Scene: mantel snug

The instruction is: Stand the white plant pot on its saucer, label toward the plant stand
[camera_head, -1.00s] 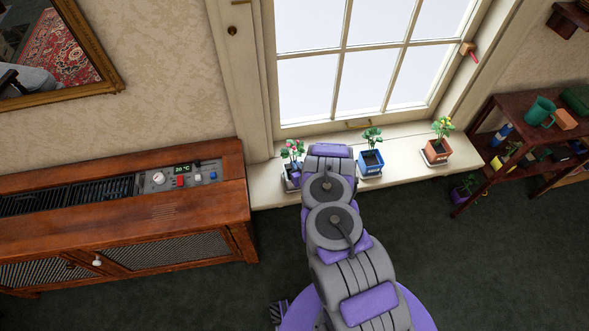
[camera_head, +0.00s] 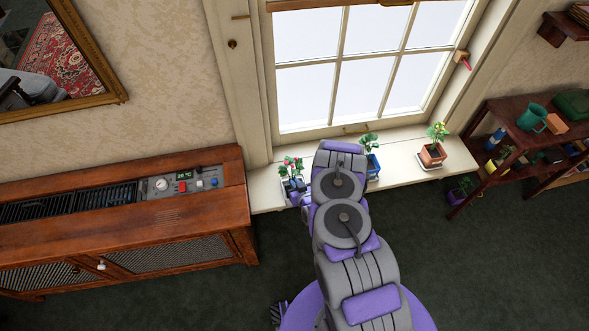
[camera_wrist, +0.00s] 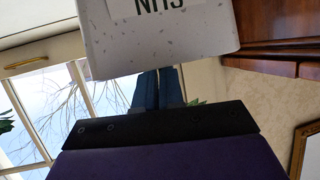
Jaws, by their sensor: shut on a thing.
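The white speckled plant pot (camera_wrist: 205,32) fills the top of the wrist view. Its label (camera_wrist: 152,8) faces the wrist camera, with its dark letters partly cut off by the frame edge. My gripper (camera_wrist: 157,88) is shut on the pot, its blue fingers at the pot's edge. In the head view, my gripper (camera_head: 299,187) is at the left end of the windowsill, by a plant with pink-red flowers (camera_head: 291,166). My arm and gripper hide much there, and I cannot make out the saucer under this pot. A dark wooden stand (camera_head: 497,112) is at the right.
A blue pot (camera_head: 374,170), partly behind my arm, and a terracotta pot (camera_head: 432,156) stand farther right on the sill (camera_head: 400,179). A wooden radiator cabinet (camera_head: 120,215) adjoins the sill's left end. The dark floor in front is clear.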

